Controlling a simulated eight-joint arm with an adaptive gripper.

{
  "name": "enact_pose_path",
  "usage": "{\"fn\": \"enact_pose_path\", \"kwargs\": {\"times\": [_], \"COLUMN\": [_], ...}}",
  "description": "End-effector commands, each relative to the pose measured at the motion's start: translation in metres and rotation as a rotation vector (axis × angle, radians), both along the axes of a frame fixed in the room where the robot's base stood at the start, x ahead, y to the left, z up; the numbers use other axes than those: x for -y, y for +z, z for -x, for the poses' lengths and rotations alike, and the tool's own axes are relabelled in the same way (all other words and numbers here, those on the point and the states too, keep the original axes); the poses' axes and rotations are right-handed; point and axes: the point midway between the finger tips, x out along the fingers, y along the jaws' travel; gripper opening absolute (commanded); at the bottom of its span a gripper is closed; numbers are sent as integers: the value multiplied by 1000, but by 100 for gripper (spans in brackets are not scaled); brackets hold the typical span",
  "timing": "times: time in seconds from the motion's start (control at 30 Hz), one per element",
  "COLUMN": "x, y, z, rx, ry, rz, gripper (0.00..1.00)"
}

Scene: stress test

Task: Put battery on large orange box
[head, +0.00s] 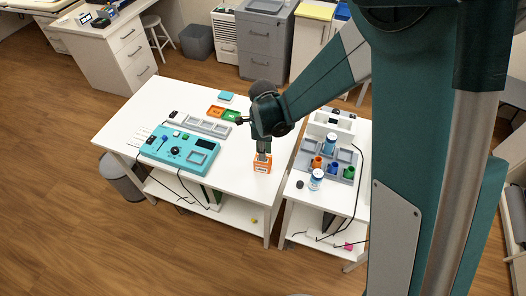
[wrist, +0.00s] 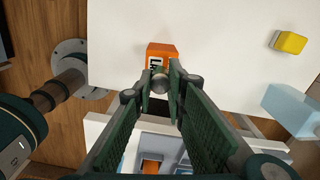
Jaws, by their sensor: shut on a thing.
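The large orange box (head: 262,165) with a white label stands near the right edge of the white table, below my gripper (head: 263,146). In the wrist view the orange box (wrist: 162,50) shows its top and a face with dark lettering. My gripper (wrist: 160,82) is shut on the battery (wrist: 159,85), whose round grey end shows between the green fingertips. The battery overlaps the box's near edge in that view; I cannot tell whether they touch. The battery cannot be made out in the head view.
A teal console (head: 180,149), a grey tray (head: 206,126) and orange (head: 215,111) and green trays lie left on the table. A side table at right holds bottles (head: 316,179) and coloured cups. The table front near the box is clear.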

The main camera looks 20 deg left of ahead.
Motion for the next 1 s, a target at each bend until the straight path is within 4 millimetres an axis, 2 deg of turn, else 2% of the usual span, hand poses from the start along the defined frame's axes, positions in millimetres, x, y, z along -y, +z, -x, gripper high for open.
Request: {"fn": "enact_pose_path", "kwargs": {"times": [0.03, 0.13, 0.67, 1.0], "x": [0, 0, 0, 0], "y": [-1, 0, 4, 34], "z": [0, 0, 0, 0], "rx": [0, 0, 0, 0], "ry": [0, 0, 0, 0], "rz": [0, 0, 0, 0], "gripper": [17, 29, 29, 29]}}
